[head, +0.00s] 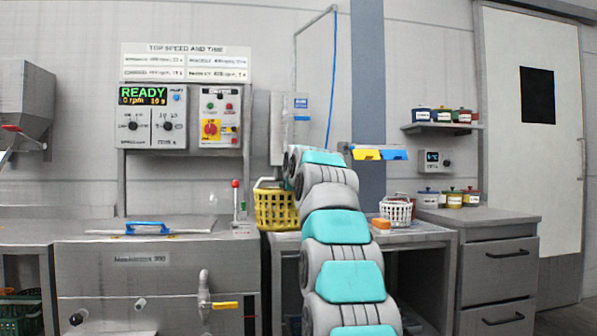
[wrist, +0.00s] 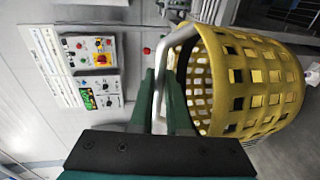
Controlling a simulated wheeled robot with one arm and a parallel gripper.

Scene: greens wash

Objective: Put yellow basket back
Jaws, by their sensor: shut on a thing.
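The yellow basket (head: 275,208) shows in the head view just left of my arm, in front of the wall and at the left end of the side table. In the wrist view the yellow basket (wrist: 255,80) fills the right side, with its lattice wall and open mouth visible. My gripper (wrist: 160,95) is shut on the basket's metal handle (wrist: 177,62), and the basket hangs beside the fingers. In the head view my gripper is hidden behind my own arm. I cannot tell whether the basket's base touches the table.
A steel washer (head: 150,275) with a blue-handled lid (head: 148,228) stands left. A control panel (head: 181,115) reads READY. A white basket (head: 396,210) and an orange block (head: 381,223) sit on the side table (head: 425,232). A drawer cabinet (head: 495,270) stands right. Green baskets (head: 20,310) are low left.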

